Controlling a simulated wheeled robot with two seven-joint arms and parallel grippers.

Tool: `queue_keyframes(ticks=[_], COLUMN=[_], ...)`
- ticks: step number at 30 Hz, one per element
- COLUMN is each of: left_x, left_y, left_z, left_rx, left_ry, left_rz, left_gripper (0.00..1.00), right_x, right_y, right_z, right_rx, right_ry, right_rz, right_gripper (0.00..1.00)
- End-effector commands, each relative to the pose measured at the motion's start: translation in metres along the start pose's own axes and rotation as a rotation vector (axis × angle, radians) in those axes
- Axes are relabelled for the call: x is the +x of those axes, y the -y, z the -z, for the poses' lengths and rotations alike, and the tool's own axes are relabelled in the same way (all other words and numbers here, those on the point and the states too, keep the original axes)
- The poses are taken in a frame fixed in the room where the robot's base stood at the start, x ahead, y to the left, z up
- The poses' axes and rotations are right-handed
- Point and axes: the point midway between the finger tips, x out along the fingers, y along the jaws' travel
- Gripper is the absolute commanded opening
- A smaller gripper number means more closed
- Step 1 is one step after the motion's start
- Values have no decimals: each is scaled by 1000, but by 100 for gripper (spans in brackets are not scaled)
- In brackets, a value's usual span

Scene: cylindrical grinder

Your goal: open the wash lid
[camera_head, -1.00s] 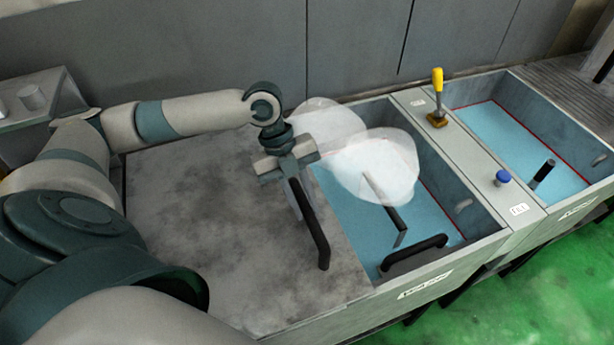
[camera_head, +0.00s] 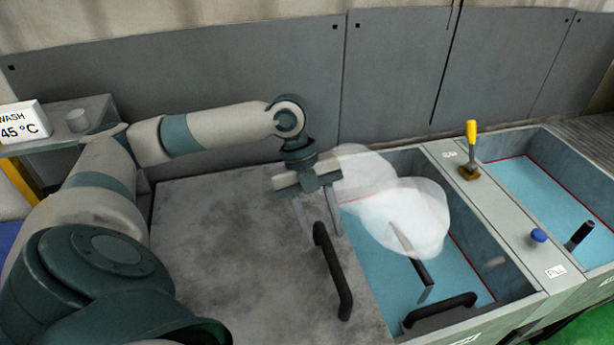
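The wash lid (camera_head: 230,250) is a flat, mottled grey plate lying over the left part of the tank top. A black bar handle (camera_head: 333,275) stands near its right edge. My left gripper (camera_head: 318,222) points down at the far end of this handle. Its two fingers are apart, one on each side of the handle's far end, and I see no grip on it. Whether a finger touches the handle I cannot tell. White steam hides part of the gripper's right surroundings. My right gripper is not in view.
Right of the lid is an open basin (camera_head: 375,270) with blue liquid, steam (camera_head: 400,215) and a second black handle (camera_head: 438,309). Beyond it are a yellow lever (camera_head: 471,148), a blue knob (camera_head: 538,236) and another blue basin (camera_head: 545,195). A grey wall (camera_head: 200,85) stands behind.

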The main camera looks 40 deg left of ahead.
Motion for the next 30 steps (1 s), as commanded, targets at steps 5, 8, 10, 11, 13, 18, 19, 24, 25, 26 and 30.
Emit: queue_keyframes(ticks=[5, 8, 10, 11, 13, 18, 19, 24, 25, 26, 30], left_x=[-36, -56, -70, -76, -88, -108, -111, -118, -118, -118, -118], left_y=[0, 0, 0, 0, 0, 0, 0, 0, 0, 0, 0], left_z=[-2, -1, -2, -2, -1, 0, 0, 0, 0, 0, 0], left_rx=[1, 1, 0, 0, 1, 0, 0, 1, 1, 1, 1], left_ry=[4, 4, 4, 3, 3, 1, 1, 1, 0, 0, 0], left_rz=[4, 4, 4, 4, 3, 2, 1, 1, 0, 0, 0], left_gripper=[39, 39, 39, 39, 39, 39, 39, 39, 39, 39, 39], right_x=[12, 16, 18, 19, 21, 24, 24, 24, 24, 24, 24], right_y=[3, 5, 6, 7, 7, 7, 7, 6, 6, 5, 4], right_z=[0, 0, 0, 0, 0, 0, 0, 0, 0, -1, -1], right_rx=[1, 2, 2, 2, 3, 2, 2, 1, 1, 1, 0], right_ry=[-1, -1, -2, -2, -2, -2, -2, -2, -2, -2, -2], right_rz=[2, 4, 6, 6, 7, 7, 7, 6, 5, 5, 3], right_gripper=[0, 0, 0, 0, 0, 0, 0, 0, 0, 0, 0])
